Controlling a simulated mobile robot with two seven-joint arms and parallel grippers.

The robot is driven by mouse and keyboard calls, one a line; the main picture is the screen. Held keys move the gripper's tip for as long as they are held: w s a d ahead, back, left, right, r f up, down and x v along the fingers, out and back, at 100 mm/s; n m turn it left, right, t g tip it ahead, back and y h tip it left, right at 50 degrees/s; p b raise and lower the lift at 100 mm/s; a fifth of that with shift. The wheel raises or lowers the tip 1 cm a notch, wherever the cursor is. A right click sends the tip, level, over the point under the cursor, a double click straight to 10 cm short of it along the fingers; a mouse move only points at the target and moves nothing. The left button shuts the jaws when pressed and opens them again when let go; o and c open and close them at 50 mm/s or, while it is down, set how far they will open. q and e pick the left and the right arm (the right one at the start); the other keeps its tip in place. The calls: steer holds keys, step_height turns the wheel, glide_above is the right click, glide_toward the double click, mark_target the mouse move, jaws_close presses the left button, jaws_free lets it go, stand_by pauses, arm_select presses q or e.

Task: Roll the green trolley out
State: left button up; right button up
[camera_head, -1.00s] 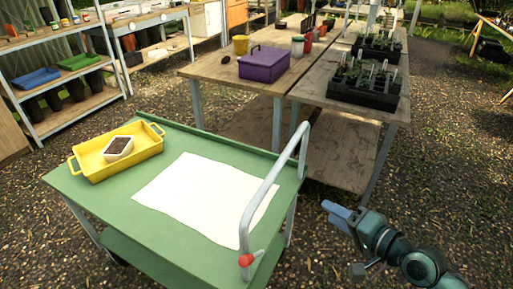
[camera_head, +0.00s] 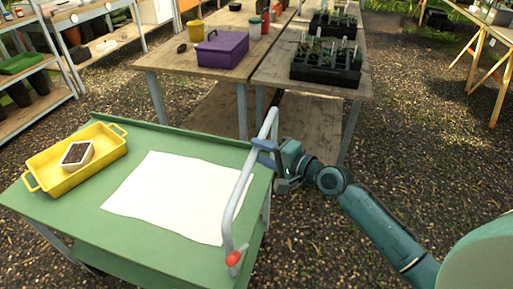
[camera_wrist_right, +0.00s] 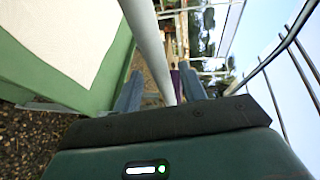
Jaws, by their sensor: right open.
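The green trolley (camera_head: 190,257) stands at the lower left in the head view, with a raised grey handle (camera_head: 237,195) along its right side and a red knob (camera_head: 233,258) at the handle's near end. My right gripper (camera_head: 262,153) is at the upper part of the handle. In the right wrist view the grey handle bar (camera_wrist_right: 147,35) runs between the two open fingers (camera_wrist_right: 160,90), apparently not clamped. The trolley's green edge (camera_wrist_right: 110,85) shows left of it. My left gripper is not in view.
Gravel ground (camera_head: 420,160) on the right is open.

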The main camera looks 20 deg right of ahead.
steer(key=shift+x, duration=1.15)
steer(key=shift+c, duration=0.4)
jaws_close()
